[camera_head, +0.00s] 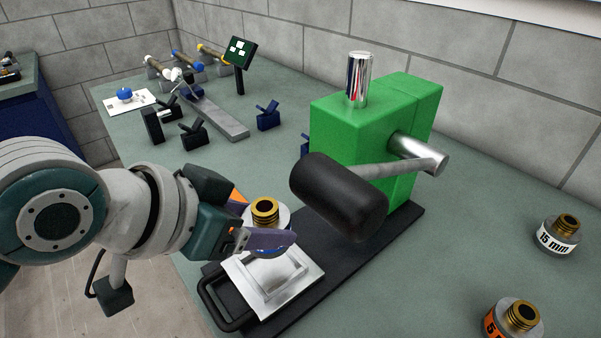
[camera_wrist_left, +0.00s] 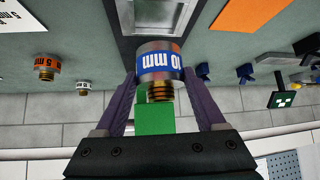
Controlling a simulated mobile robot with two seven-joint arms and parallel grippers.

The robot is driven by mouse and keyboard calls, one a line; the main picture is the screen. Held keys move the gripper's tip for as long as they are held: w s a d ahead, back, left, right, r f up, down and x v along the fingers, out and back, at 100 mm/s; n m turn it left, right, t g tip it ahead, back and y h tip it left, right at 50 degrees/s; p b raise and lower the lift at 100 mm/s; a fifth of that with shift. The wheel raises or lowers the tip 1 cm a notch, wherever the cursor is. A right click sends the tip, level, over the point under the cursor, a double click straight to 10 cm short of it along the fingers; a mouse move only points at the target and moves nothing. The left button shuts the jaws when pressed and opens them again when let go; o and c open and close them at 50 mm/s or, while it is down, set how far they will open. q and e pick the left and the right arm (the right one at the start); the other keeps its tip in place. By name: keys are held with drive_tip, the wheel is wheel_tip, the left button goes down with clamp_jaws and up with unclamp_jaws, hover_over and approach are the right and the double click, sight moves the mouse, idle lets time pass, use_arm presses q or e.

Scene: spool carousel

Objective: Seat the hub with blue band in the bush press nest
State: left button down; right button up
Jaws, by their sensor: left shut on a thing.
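The hub with blue band (camera_head: 265,212) has a grey body, a brass threaded top and a blue band. In the left wrist view the hub (camera_wrist_left: 161,62) shows "10 mm" on its blue band. My left gripper (camera_head: 262,228) is shut on it, with the purple fingers on either side of its body. The bush press nest (camera_head: 305,277) is a pale square plate with a raised rectangular frame. The hub is held upright, over or near the nest's back edge; its height above it is hard to tell. The nest (camera_wrist_left: 125,18) also shows beyond the hub in the wrist view. My right gripper is out of view.
The green press (camera_head: 345,130) stands behind the nest, its black lever handle (camera_head: 335,195) reaching close to the hub's right. A white-banded "15 mm" hub (camera_head: 558,237) and an orange-banded hub (camera_head: 513,322) stand at right. Dark blocks (camera_head: 193,135) and spools stand farther back.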

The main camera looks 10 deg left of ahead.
sight(252, 253)
use_arm(q)
drive_tip(key=shift+w+f+b, duration=0.1)
drive_tip(key=shift+f+b, duration=0.55)
drive_tip(key=shift+f, duration=2.3)
drive_tip(key=shift+f, duration=0.2)
unclamp_jaws()
drive_tip(key=shift+r, duration=0.25)
drive_tip(key=p+v, duration=0.3)
drive_tip(key=v, duration=0.8)
drive_tip(key=s+a+n+g+y, duration=0.3)
drive_tip(key=s+g, duration=0.1)
drive_tip(key=s, duration=0.8)
drive_tip(key=shift+s+a+f+y, duration=0.15)
drive_tip(key=shift+s+a+y, duration=0.1)
drive_tip(key=shift+s+y, duration=0.15)
